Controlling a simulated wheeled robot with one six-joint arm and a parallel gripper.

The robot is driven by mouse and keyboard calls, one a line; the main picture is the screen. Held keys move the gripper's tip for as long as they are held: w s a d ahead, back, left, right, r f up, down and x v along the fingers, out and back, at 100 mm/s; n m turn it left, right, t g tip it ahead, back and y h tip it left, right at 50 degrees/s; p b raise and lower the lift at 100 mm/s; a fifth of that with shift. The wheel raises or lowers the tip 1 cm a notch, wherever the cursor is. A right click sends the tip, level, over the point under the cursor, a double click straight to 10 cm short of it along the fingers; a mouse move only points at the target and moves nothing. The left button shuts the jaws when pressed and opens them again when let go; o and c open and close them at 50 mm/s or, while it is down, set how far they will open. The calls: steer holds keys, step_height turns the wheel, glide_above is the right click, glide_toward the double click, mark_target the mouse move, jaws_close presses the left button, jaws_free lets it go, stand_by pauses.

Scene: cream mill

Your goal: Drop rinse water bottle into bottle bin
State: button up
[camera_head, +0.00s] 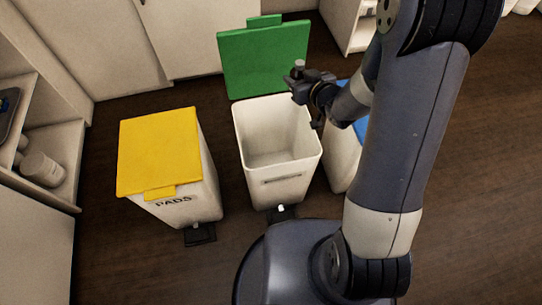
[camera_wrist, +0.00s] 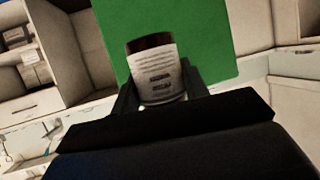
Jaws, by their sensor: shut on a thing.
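My gripper (camera_head: 303,84) is shut on a bottle (camera_wrist: 159,72), which has a white printed label and a dark brown end in the wrist view. The label is too small to read. In the head view the bottle is mostly hidden by the gripper. A white bin (camera_head: 278,187) with a raised green lid (camera_head: 262,62) stands open at the middle. My gripper is above the bin's far right rim, in front of the lid's right edge.
A shut bin with a yellow lid (camera_head: 158,150), marked PADS, stands at left. A blue-lidded bin (camera_head: 345,158) at right is partly hidden by my arm. Cream cabinets line the back and left, with a white container (camera_head: 42,169) on a left shelf. Dark floor lies between.

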steer(key=a+f+n+g+y+b, duration=0.2)
steer(key=a+f+n+y+b, duration=0.1)
steer(key=f+b, duration=1.4)
steer(key=shift+a, duration=0.65)
steer(key=shift+s, duration=0.1)
steer(key=o, duration=1.1)
steer(key=p+v, duration=0.4)
steer(key=v, duration=0.7)
